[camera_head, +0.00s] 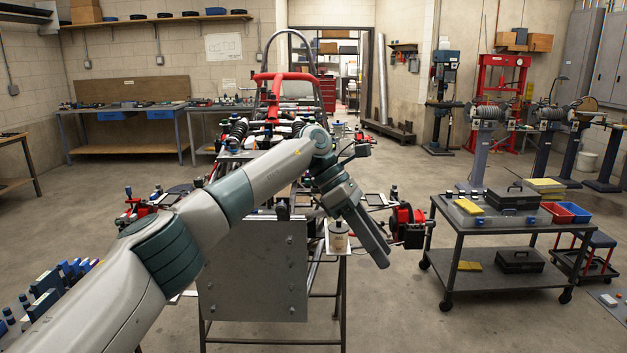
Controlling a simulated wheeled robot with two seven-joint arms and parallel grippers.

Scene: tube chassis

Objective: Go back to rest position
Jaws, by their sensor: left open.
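My left arm comes in from the lower left and reaches across the middle of the view. Its gripper (381,258) points down and to the right, in front of the tube chassis (262,80). The gripper is open, with nothing visible held in it. A small container (338,238) stands on a small plate just left of the fingers. My arm hides part of the chassis and its stand. My right gripper is not in view.
A grey metal panel (255,275) fronts the chassis stand. A red reel (407,223) sits right of my gripper. A wheeled cart (490,235) with toolboxes and trays stands at right. A workbench (125,108) lines the back left wall. Open floor lies between stand and cart.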

